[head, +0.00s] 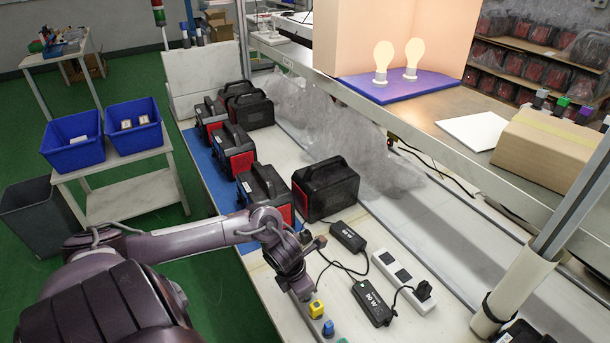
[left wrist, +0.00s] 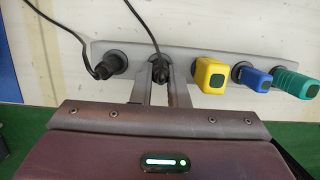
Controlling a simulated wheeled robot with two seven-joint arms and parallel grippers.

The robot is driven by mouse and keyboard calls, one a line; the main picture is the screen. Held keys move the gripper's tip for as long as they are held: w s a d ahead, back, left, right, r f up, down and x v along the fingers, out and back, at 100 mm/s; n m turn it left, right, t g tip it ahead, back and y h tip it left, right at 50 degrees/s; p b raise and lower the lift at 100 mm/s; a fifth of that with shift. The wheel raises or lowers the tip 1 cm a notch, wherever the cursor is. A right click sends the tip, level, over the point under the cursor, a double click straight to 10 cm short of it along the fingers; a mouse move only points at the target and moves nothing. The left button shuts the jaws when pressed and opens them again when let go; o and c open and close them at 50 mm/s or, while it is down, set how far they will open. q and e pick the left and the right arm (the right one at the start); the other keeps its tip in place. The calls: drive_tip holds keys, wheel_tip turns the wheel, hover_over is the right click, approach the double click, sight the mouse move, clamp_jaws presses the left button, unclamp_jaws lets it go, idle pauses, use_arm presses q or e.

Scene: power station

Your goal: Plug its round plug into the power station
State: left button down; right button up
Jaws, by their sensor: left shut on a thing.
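The power station (head: 325,188) is a black and red box with a top handle, on the white bench behind and right of my left gripper (head: 303,290). In the left wrist view my left gripper (left wrist: 158,78) is shut on a black plug (left wrist: 160,67) with a cable running up from it. The plug is at a grey rail (left wrist: 215,57); I cannot tell whether it still sits in its holder. Another black cabled plug (left wrist: 105,68) lies at the round holder to its left. The fingers partly hide the held plug. My right gripper is not in view.
Yellow (left wrist: 211,75), blue (left wrist: 252,78) and green (left wrist: 294,82) connectors stand on the rail to the right. Two black adapters (head: 348,237) (head: 373,302) with cables and a white power strip (head: 402,280) lie nearby. Several other power stations (head: 262,190) stand on a blue mat.

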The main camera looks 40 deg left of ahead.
use_arm(q)
drive_tip(key=shift+r+p, duration=1.95)
drive_tip(key=shift+r, duration=0.95)
